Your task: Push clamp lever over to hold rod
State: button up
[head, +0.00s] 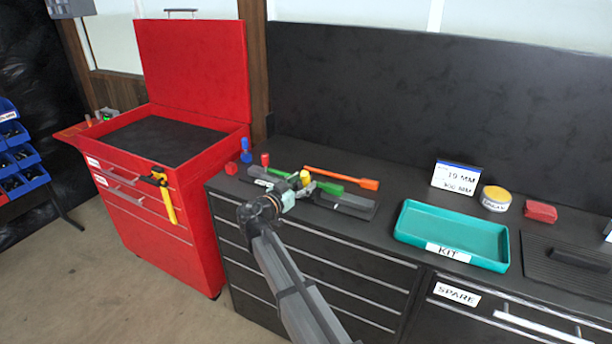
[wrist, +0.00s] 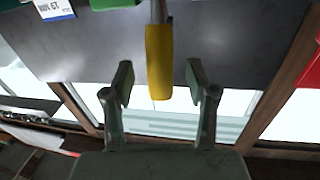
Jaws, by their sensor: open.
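A lever with a yellow grip (wrist: 159,58) on a metal shaft passes between the two fingers of my gripper (wrist: 158,88) in the wrist view. The fingers are open, with a gap on each side of the grip. In the head view, the yellow grip (head: 305,177) shows at the fingers of my gripper (head: 295,184), over the bench. A dark grey fixture (head: 345,202) lies just right of it, with a green bar (head: 329,187) behind. I cannot tell which piece is the rod; the lever's lower end is hidden.
A blue-handled piece (head: 245,152) and a red-handled piece (head: 265,160) stand to the left. An orange tool (head: 340,177) lies behind. A teal kit tray (head: 405,235) is to the right. The red cart (head: 165,240), lid raised, stands left of the bench.

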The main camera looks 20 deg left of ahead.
jog(key=shift+x, duration=1.1)
grip_shut()
